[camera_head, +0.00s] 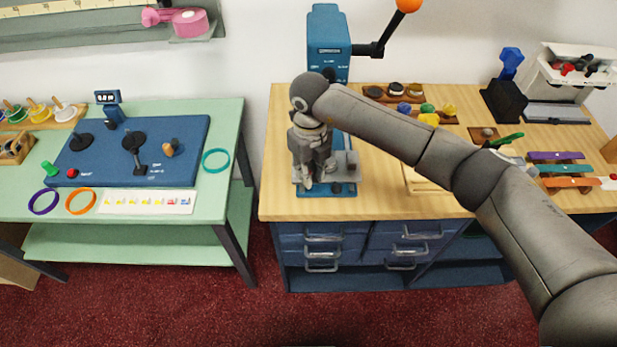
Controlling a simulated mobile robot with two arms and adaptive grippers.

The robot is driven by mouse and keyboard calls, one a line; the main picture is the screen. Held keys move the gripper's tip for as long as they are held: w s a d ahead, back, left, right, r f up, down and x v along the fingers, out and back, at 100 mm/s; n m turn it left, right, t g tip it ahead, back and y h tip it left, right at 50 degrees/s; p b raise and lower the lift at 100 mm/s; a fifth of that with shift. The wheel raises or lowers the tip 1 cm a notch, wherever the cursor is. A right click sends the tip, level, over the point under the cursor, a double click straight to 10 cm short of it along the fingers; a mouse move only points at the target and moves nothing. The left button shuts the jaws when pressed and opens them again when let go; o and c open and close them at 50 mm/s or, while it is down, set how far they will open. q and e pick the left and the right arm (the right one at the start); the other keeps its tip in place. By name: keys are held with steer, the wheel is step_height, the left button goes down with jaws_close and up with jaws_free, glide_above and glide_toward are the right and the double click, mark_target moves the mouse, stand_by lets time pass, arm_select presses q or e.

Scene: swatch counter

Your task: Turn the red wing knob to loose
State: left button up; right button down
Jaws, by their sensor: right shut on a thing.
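My right gripper (318,182) reaches in from the right and points down over the base of the blue lever press (328,40). Its fingers are shut at the grey fixture on the press base. My left gripper is not in view.
The press lever with an orange ball (408,5) rises behind my arm. The wooden counter (380,205) holds fruit-coloured pieces, a black stand and coloured bars at right. A green table (225,120) with a blue control panel (185,135) stands at left, across a gap.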

steer(key=shift+w+d+n+b, duration=0.1)
steer(key=shift+n+b, duration=0.8)
steer(key=c, duration=1.4)
jaws_free()
steer(key=shift+c, duration=0.2)
steer(key=shift+r, duration=0.15)
step_height(320, 180, up, 12)
